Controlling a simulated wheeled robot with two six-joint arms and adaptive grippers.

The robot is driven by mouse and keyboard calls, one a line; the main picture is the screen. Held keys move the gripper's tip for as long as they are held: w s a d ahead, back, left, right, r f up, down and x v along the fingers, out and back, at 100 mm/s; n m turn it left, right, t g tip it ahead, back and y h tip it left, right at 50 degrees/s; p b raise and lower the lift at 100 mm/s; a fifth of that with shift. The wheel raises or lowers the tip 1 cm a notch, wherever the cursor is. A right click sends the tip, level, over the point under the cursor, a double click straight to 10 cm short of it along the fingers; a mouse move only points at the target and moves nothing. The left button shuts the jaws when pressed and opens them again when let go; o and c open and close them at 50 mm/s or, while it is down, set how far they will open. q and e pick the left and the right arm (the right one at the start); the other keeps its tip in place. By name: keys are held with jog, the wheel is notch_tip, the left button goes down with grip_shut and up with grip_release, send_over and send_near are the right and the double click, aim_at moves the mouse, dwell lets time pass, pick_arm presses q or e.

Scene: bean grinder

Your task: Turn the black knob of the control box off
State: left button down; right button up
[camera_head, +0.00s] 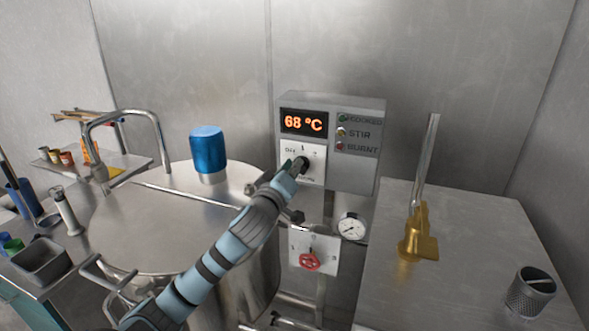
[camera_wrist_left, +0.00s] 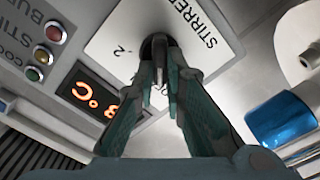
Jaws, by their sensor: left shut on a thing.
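The grey control box (camera_head: 357,170) stands behind the steel vat, with an orange display reading 68 °C. Its black knob (camera_head: 303,164) sits on a white dial plate (camera_head: 316,151) marked OFF and other positions. My left gripper (camera_head: 297,168) reaches up from below and is shut on the knob. In the left wrist view the two fingers of the left gripper (camera_wrist_left: 162,72) close around the black knob (camera_wrist_left: 158,42), in front of the white plate (camera_wrist_left: 118,40). The knob's pointer is mostly hidden by the fingers, so its setting is unclear. My right gripper is not in view.
A large steel vat (camera_head: 125,222) with a blue-capped motor (camera_head: 208,150) stands left of the box. A red valve (camera_head: 309,262) and a gauge (camera_head: 352,227) sit below it. A steel counter (camera_head: 470,215) at right holds a brass piece (camera_head: 418,240) and a metal cup (camera_head: 531,290).

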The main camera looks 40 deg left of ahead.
pick_arm(q)
jog(key=c, duration=1.7)
grip_release()
jog(key=shift+o, duration=0.2)
jog(key=shift+s, duration=0.1)
jog(key=v, duration=1.2)
